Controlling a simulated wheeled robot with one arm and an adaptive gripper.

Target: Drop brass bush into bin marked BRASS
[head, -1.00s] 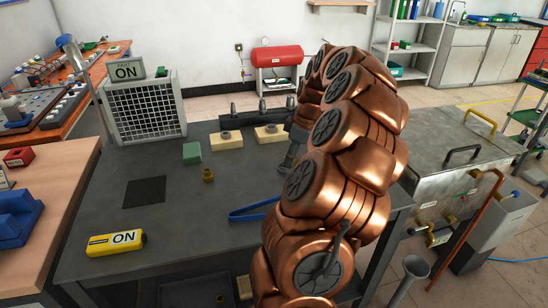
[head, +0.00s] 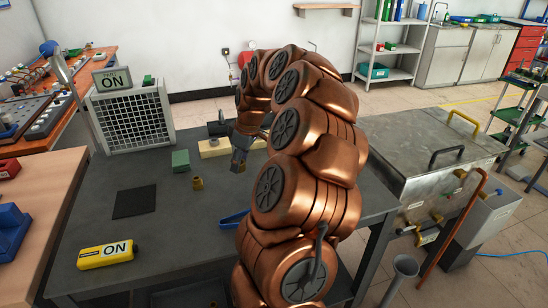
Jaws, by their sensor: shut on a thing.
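My gripper (head: 240,160) hangs over the back middle of the grey bench, at the end of my copper-coloured arm. It is shut on a small brass-coloured bush (head: 238,167), which shows just below the fingers and is partly hidden by them. Another brass-coloured bush (head: 197,183) stands on the bench top to the left of my gripper, apart from it. No bin with a readable BRASS mark shows in the head view.
A green block (head: 180,161), a cream block (head: 212,147) and a dark square mat (head: 134,201) are on the bench (head: 165,235). A yellow device (head: 106,255) reads ON. Blue tongs (head: 233,218) lie partly behind my arm. A metal cabinet (head: 425,150) stands to the right.

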